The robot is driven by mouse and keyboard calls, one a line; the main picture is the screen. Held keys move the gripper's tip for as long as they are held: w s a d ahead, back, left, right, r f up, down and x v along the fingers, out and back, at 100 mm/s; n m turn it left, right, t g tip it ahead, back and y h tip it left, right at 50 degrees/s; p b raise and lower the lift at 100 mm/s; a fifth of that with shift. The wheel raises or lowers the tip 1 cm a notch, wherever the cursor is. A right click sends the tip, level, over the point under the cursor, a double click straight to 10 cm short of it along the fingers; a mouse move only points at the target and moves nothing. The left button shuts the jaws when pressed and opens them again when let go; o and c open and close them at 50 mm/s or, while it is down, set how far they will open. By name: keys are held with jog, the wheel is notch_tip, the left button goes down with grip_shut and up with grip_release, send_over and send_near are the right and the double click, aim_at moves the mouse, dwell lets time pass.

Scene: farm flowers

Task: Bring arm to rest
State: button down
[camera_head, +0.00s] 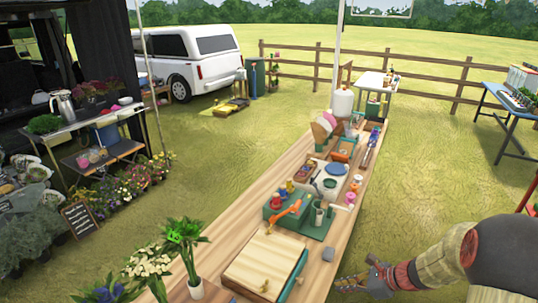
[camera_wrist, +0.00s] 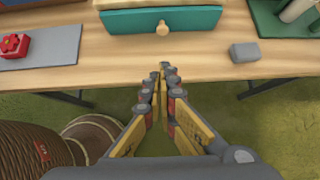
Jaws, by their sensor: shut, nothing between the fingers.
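My gripper (camera_head: 368,278) hangs off the right side of the long wooden table (camera_head: 232,218) in the head view, with my arm coming in from the lower right. In the wrist view my gripper (camera_wrist: 163,72) has its fingers together and empty, over grass just short of the table's edge. A teal drawer front (camera_wrist: 160,20) with a round wooden knob faces it. A small grey block (camera_wrist: 244,53) lies near the edge to the right; it also shows in the head view (camera_head: 328,254).
A green tool holder (camera_head: 318,222) and several items fill the farther part. A flower stand (camera_head: 90,120) is at left.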

jog(key=s+a+r+n+g+h, duration=0.1)
jog(key=s+a+r+n+g, duration=0.15)
jog(key=s+n, duration=0.45)
jog(key=s+a+r+n+g+h, duration=0.1)
jog(key=s+r+n+g+h, duration=0.15)
jog(key=s+n, duration=0.4)
jog(key=s+a+r+n+t+h, duration=0.2)
jog(key=s+a+r+n, duration=0.1)
jog(key=r, duration=0.7)
jog(key=s+a+r+n+t+h, duration=0.1)
jog(key=s+a+r+n+t, duration=0.2)
jog(key=s+r+n, duration=0.3)
notch_tip(320, 180, up, 4)
jog(key=shift+r+n+h, duration=0.15)
jog(key=shift+n+h, duration=0.2)
jog(key=shift+n, duration=0.9)
jog(key=c, duration=2.6)
grip_release()
jog(key=shift+a, duration=0.1)
